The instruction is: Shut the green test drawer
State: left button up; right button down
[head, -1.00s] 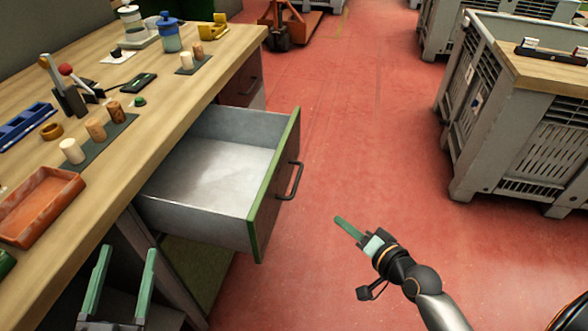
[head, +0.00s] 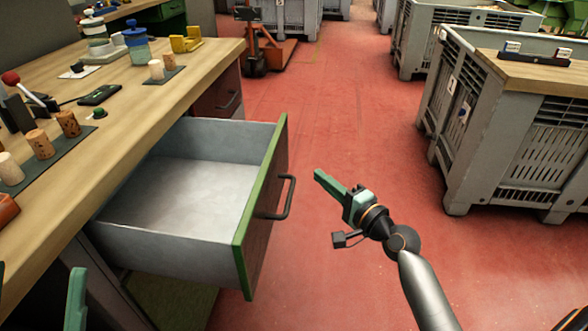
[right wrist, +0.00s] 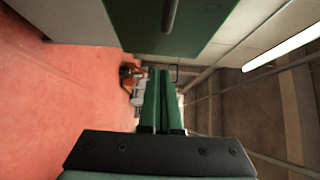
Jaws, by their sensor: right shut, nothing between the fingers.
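The green-edged drawer (head: 262,195) stands pulled out from the workbench in the head view, and its grey inside is empty. Its dark bar handle (head: 282,198) is on the outer face. My right gripper (head: 318,175) is shut and empty, to the right of the handle and apart from it. In the right wrist view its green fingers (right wrist: 162,95) lie together, below a green panel (right wrist: 205,20) that looks like the drawer front. One finger of my left gripper (head: 76,300) shows at the lower left; the rest is out of view.
The wooden bench top (head: 130,125) carries cork stoppers (head: 40,143), jars and small tools. Red floor (head: 340,110) is open right of the drawer. A large grey crate (head: 500,140) stands at the right, and an orange pallet truck (head: 265,50) is farther back.

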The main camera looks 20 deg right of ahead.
aim_at(283, 160)
pick_arm(q)
jog(key=shift+f+b, duration=0.5)
jog(key=shift+f, duration=0.05)
pick_arm(e)
jog(key=shift+w+a, duration=0.7)
jog(key=shift+w, duration=0.4)
jog(key=shift+w+a, duration=0.75)
jog(key=shift+w, duration=0.3)
jog(key=shift+w+a, duration=0.7)
jog(key=shift+w, duration=0.4)
